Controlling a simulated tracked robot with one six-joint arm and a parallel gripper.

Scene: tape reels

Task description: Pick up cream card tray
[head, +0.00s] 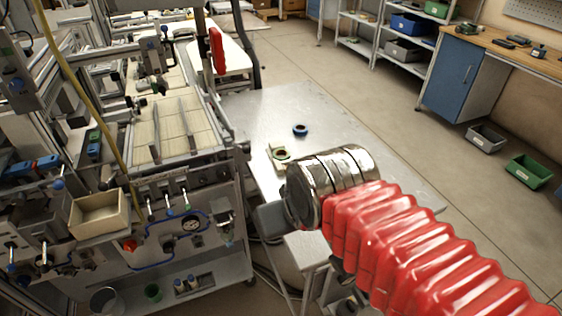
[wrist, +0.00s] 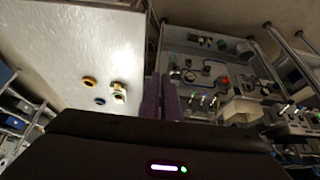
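A small cream piece (head: 278,153), which looks like the cream card tray, is on the grey metal table (head: 262,110), with a dark-centred green and red reel on or against it. Pale pieces in the wrist view (wrist: 119,91) appear to be the same group. A blue reel (head: 300,130) lies apart, farther back; it also shows in the wrist view (wrist: 100,101). An orange-yellow ring (wrist: 89,81) is nearby. My gripper (wrist: 161,82) shows as two purplish strips close together, off to the side of the pieces. I see nothing held; the opening is unclear.
A machine bench with frames and valves fills the left, carrying an open cream box (head: 100,214). The rear table surface is clear. Grey (head: 485,137) and green (head: 528,172) bins sit on the floor.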

